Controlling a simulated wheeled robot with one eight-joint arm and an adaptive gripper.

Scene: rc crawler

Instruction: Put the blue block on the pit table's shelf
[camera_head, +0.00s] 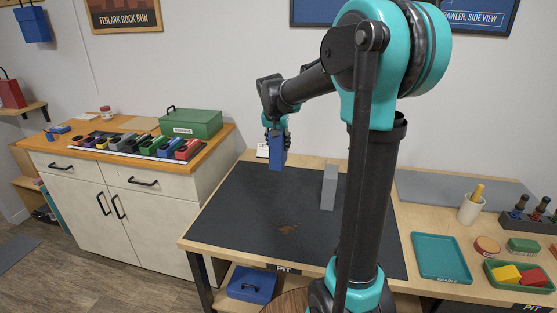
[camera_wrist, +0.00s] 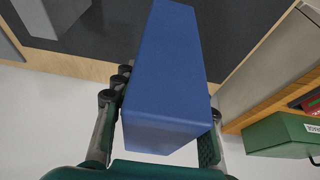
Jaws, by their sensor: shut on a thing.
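The blue block (camera_head: 277,158) is a tall, plain blue box held above the dark mat of the pit table (camera_head: 229,230). My gripper (camera_head: 276,135) is shut on its upper part, and the block hangs roughly upright below it. In the wrist view the blue block (camera_wrist: 165,75) fills the middle, between the fingers of my gripper (camera_wrist: 158,125). The shelf (camera_head: 228,302) under the pit table shows only in part, with a blue toolbox (camera_head: 251,284) on it. My arm hides part of the table.
A grey block (camera_head: 329,187) stands upright on the mat. A green box (camera_head: 191,123) and a row of coloured items stand on the wooden cabinet (camera_head: 165,178) at the left. A teal tray (camera_head: 440,257) and a cup (camera_head: 470,209) are at the right. The mat's left side is clear.

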